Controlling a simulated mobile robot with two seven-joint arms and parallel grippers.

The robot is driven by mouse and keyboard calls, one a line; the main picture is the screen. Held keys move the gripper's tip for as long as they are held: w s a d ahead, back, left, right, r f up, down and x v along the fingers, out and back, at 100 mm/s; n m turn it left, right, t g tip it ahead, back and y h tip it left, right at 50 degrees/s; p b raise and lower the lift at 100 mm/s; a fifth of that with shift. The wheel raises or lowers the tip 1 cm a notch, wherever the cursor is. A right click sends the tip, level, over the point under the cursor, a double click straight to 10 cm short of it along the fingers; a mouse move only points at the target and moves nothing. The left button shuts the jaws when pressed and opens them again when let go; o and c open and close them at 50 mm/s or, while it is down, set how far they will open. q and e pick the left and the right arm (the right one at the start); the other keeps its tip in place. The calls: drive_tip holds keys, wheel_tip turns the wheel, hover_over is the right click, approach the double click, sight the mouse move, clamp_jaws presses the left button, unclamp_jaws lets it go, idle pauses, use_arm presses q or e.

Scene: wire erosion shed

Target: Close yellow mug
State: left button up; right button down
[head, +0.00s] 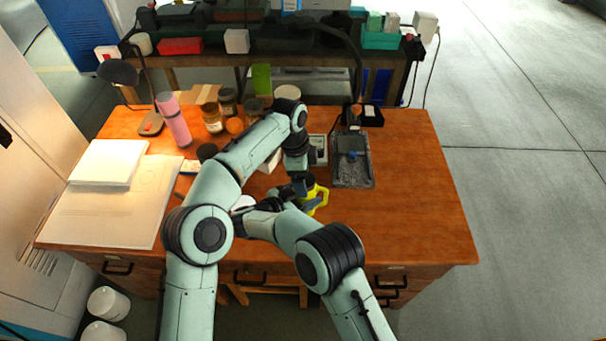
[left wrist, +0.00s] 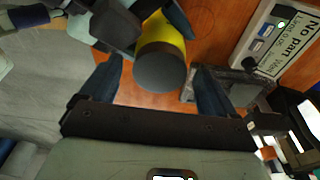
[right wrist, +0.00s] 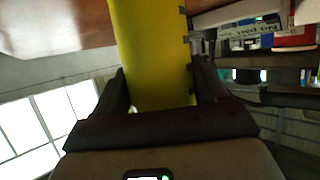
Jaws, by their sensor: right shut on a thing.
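The yellow mug (head: 322,201) is near the front middle of the wooden table, partly hidden by my arms. My right gripper (right wrist: 158,75) is shut on the mug, whose yellow side (right wrist: 152,40) fills the space between its fingers. In the left wrist view the mug's yellow side (left wrist: 165,28) shows behind a dark grey round lid (left wrist: 160,70). The lid covers the mug's end there; I cannot tell whether it is fully seated. My left gripper (head: 301,187) is above the mug, fingers open on either side of the lid with gaps visible.
A grey tray (head: 367,178) stands just right of the mug. A pink bottle (head: 173,120) and several jars (head: 213,119) stand at the back left. White paper (head: 110,215) covers the left side. The table's right part is clear.

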use_arm(q)
drive_tip(key=shift+r, duration=0.1)
drive_tip(key=shift+r, duration=2.15)
drive_tip(key=shift+c, duration=0.3)
